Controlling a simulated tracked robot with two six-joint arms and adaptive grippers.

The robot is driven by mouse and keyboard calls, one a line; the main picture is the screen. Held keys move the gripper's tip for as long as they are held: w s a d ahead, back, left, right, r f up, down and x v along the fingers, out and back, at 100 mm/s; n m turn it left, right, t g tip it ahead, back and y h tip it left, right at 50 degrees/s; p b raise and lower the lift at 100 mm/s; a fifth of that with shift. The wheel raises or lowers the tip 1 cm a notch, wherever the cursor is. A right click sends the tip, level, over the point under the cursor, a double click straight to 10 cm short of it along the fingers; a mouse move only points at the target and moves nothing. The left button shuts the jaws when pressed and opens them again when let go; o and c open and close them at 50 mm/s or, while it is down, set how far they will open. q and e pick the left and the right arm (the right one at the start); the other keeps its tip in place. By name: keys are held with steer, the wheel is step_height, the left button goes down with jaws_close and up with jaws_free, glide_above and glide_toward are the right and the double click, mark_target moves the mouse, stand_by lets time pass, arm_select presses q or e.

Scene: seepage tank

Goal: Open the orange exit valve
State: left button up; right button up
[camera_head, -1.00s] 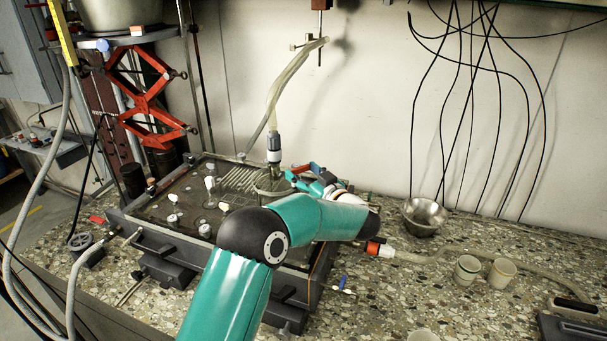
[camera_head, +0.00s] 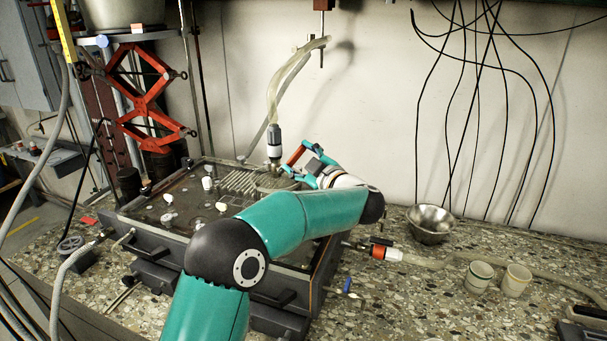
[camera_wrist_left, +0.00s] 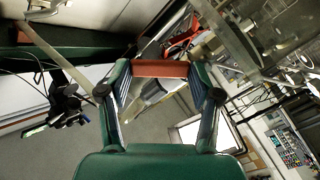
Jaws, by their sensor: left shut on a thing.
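My left gripper (camera_head: 299,157) is above the back right part of the tank, beside the hose fitting. It is shut on an orange-red bar (camera_head: 296,155), which also spans between its fingertips in the left wrist view (camera_wrist_left: 160,69). I cannot tell whether the bar is attached to anything. An orange-red fitting (camera_head: 386,253) joins a hose to a valve on the tank's right side, below my arm and apart from the gripper. The gripper also shows in the left wrist view (camera_wrist_left: 160,80). My right gripper is out of view.
The dark tank (camera_head: 155,222) has several white knobs on top. A clear hose (camera_head: 283,92) rises from its back fitting. A blue-handled valve (camera_head: 346,285) sticks out low on the right. A metal bowl (camera_head: 430,226) and two cups (camera_head: 479,277) stand on the speckled bench.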

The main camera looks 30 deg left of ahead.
mark_target(277, 152)
arm_select(q)
steer(key=n+b, duration=0.2)
steer(key=s+n+b, duration=0.1)
steer(key=n+b, duration=0.1)
steer(key=s+a+r+n+b, duration=0.1)
steer(key=n+b, duration=0.1)
steer(key=shift+s, duration=0.15)
steer(key=shift+s+a+r+n+b, duration=0.1)
steer(key=shift+s+n+b, duration=0.1)
steer(key=shift+n+b, duration=0.4)
steer(key=shift+s+a+f+n+b, duration=0.1)
steer(key=shift+s+n+b, duration=0.15)
steer(key=shift+n+b, duration=0.35)
steer(key=shift+s+a+r+n+b, duration=0.1)
steer(key=shift+s+n+b, duration=0.1)
steer(key=shift+n+b, duration=0.4)
steer(key=o, duration=1.7)
steer(key=shift+s, duration=0.1)
steer(key=shift+r, duration=0.1)
steer(key=shift+s+d, duration=0.1)
steer(key=shift+d, duration=0.25)
steer(key=v, duration=1.1)
steer(key=shift+s+d, duration=0.1)
